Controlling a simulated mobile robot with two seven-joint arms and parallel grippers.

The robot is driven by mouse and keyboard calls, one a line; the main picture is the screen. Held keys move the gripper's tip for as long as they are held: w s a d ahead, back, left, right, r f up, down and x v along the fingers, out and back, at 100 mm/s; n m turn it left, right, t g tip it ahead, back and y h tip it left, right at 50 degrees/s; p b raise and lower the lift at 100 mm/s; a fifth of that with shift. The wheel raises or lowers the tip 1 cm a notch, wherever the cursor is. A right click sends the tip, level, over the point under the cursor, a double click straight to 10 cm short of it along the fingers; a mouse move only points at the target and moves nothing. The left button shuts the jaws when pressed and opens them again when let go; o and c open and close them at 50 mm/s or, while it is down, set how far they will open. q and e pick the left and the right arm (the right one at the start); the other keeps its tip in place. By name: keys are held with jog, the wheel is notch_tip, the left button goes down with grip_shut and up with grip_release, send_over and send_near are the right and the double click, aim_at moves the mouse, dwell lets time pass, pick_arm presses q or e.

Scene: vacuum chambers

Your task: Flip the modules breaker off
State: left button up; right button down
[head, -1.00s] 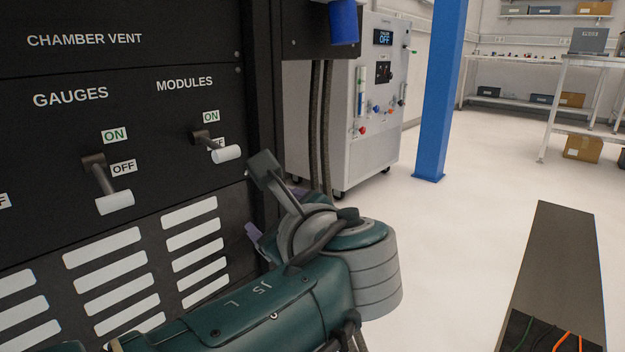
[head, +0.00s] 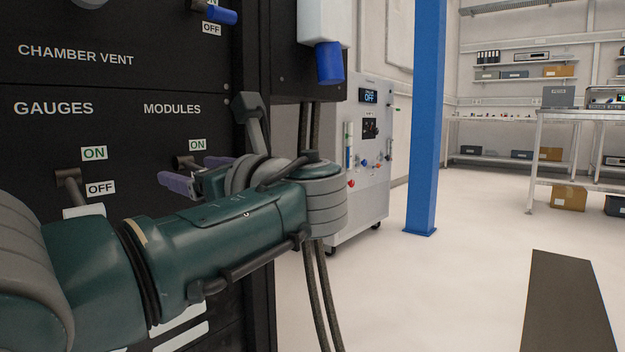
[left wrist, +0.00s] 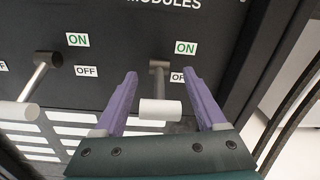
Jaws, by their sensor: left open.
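The modules breaker is a grey lever with a white crossbar (left wrist: 160,109), on the black panel under the MODULES label. In the left wrist view it juts out between the two purple fingers of my left gripper (left wrist: 161,75), which is open with a gap on each side of the crossbar. In the head view, my left gripper (head: 188,173) is at the panel and hides most of the breaker; the lever's base (head: 184,161) shows beside the ON label. The OFF label is partly covered in the left wrist view. My right gripper is out of view.
The gauges breaker (head: 68,184) is just left, with its white crossbar (left wrist: 18,110) apart from my fingers. A blue-handled switch (head: 221,16) is above. Cables hang right of the panel. A grey cabinet (head: 360,180) and a blue post (head: 424,130) stand beyond.

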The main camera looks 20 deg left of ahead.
pick_arm(q)
jog(key=shift+w+a, duration=0.1)
jog(key=shift+a, duration=0.1)
grip_shut()
dwell(0.6)
dwell(0.8)
